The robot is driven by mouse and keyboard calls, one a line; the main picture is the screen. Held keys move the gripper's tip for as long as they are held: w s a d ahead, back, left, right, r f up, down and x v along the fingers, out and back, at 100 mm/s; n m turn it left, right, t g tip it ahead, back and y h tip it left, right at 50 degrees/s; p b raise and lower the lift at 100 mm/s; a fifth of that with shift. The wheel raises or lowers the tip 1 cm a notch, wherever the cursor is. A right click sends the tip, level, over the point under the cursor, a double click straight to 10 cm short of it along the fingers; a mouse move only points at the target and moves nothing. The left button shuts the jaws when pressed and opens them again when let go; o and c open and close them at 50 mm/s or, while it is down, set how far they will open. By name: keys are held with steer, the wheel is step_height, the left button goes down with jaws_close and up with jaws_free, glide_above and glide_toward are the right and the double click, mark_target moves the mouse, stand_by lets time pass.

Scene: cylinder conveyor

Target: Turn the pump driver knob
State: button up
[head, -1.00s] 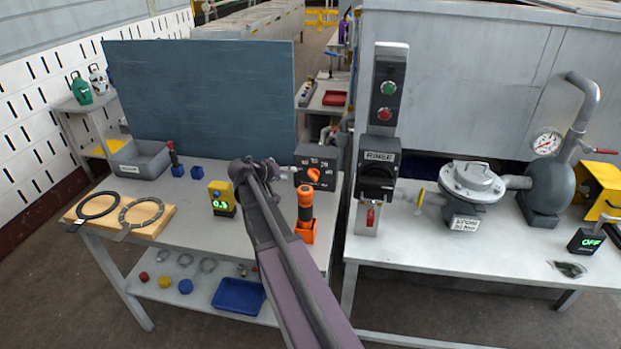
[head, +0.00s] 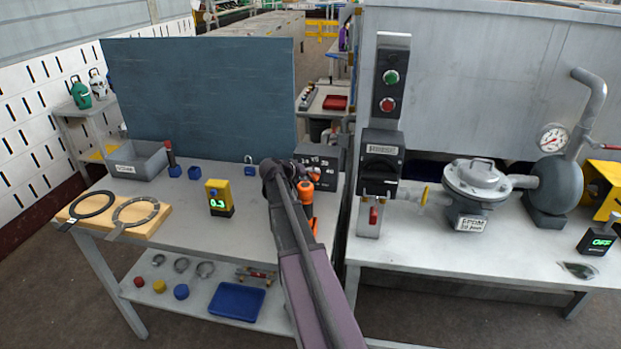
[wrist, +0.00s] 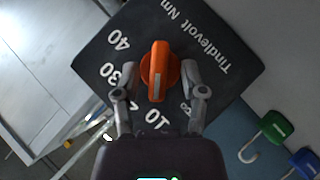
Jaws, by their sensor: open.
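The orange knob (wrist: 157,75) sits on the face of a dark box (wrist: 205,45) in the wrist view. White numerals such as 10, 30 and 40 surround it. My gripper (wrist: 161,72) is open, with one finger on each side of the knob. Small gaps seem to show between fingers and knob; contact is hard to judge. In the head view my gripper (head: 302,178) is at the front of the same box (head: 326,164), and the arm's end mostly hides the knob. An orange-and-black driver (head: 298,198) stands just behind my arm, partly hidden.
A yellow meter (head: 218,198) reading 0.3 stands left of my arm. A grey pump (head: 477,182) and a switch panel (head: 381,165) stand on the right bench. A green hooked object (wrist: 265,132) and a blue one (wrist: 304,160) show in the wrist view.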

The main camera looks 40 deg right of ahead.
jaws_close()
stand_by(0.3)
steer(key=shift+s+d+r+p, duration=0.1)
steer(key=shift+s+r+p, duration=0.05)
steer(key=shift+p, duration=0.4)
steer(key=shift+m+t+y, duration=0.4)
steer(key=shift+y, duration=0.1)
jaws_free()
